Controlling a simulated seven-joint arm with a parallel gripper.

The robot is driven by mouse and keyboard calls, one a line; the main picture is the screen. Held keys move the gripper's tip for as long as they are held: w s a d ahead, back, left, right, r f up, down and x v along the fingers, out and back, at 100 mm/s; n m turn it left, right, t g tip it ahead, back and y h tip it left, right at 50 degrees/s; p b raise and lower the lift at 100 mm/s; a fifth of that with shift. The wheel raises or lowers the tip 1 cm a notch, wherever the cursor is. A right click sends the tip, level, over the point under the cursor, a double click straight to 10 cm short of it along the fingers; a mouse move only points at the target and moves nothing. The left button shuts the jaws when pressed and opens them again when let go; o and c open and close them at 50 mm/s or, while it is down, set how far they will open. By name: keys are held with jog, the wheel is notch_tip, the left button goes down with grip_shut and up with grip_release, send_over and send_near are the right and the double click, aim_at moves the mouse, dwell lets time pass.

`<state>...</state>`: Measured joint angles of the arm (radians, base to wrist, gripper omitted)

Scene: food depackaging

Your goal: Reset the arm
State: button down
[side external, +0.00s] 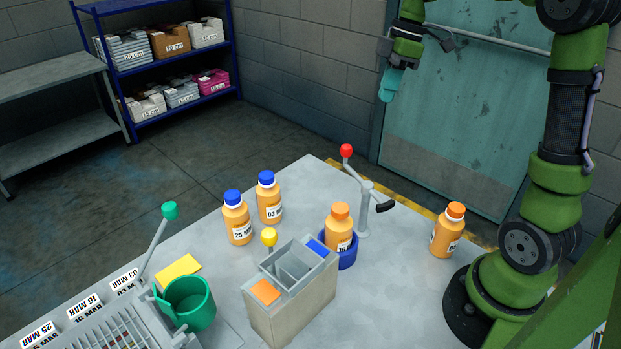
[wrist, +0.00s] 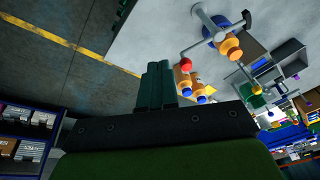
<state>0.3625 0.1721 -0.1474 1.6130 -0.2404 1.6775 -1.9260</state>
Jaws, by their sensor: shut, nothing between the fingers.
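My gripper (side external: 389,84) is raised high at the top of the side view, in front of the teal door and beyond the far edge of the table. Its teal fingers point down and are together, with nothing between them. In the wrist view the fingers (wrist: 158,84) show side by side against the floor and table. My green arm is folded upright at the right of the side view. No object touches the gripper.
The table (side external: 400,290) holds blue-capped bottles (side external: 237,218), an orange-capped bottle in a blue ring holder (side external: 348,258), another orange-capped bottle (side external: 447,230), a red-knobbed lever (side external: 346,151), a divided bin (side external: 300,310) and a green cup (side external: 210,308). A blue shelf (side external: 138,132) stands behind.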

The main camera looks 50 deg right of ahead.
jog(key=s+a+m+t, duration=0.6)
jog(key=s+a+m, duration=0.6)
jog(key=a, duration=0.5)
jog(key=shift+s+f+m+h, duration=0.25)
jog(key=shift+f+m, duration=0.2)
jog(key=shift+m, duration=0.45)
